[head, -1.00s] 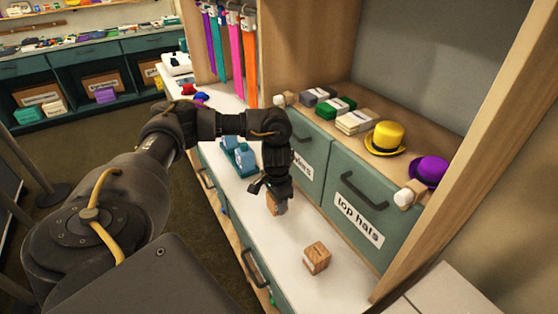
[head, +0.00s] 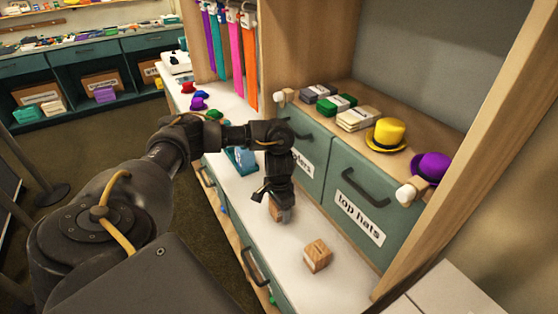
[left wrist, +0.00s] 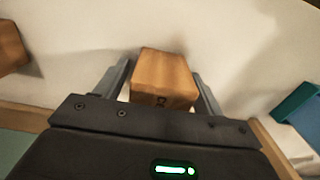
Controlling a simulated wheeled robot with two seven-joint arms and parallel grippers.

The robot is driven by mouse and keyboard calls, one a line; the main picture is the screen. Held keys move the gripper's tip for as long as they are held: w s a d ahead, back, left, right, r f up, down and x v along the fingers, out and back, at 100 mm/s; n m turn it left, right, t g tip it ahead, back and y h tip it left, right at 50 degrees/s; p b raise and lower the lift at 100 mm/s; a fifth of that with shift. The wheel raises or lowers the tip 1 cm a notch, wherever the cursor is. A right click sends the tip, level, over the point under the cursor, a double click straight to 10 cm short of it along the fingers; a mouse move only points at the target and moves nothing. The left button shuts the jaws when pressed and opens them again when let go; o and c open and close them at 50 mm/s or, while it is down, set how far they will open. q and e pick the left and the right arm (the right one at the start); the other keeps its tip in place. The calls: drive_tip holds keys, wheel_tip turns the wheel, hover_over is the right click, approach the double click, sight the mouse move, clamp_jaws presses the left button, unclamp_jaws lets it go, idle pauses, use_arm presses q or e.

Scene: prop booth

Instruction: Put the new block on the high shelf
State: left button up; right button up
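A light wooden block (head: 277,213) stands on the white counter (head: 345,284), mostly hidden by my left gripper in the head view. My left gripper (head: 276,208) points down over it. In the left wrist view the block (left wrist: 164,76) lies between the two fingers, with narrow gaps at its sides, so the gripper looks open around it. A second wooden block (head: 317,256) stands alone on the counter, nearer the camera. A raised wooden shelf (head: 398,158) above the green drawers holds hats and bundles. My right gripper is out of view.
On the raised shelf are a yellow top hat (head: 386,135), a purple top hat (head: 431,167) and banded bundles (head: 357,118). A wooden upright (head: 470,150) bounds it at right. A blue-green item (head: 240,159) sits behind my wrist. The counter around the second block is clear.

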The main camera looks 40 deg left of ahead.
use_arm(q)
wheel_tip(320, 180, up, 12)
drive_tip(key=p, duration=0.3)
drive_tip(key=shift+r, duration=0.2)
idle(0.7)
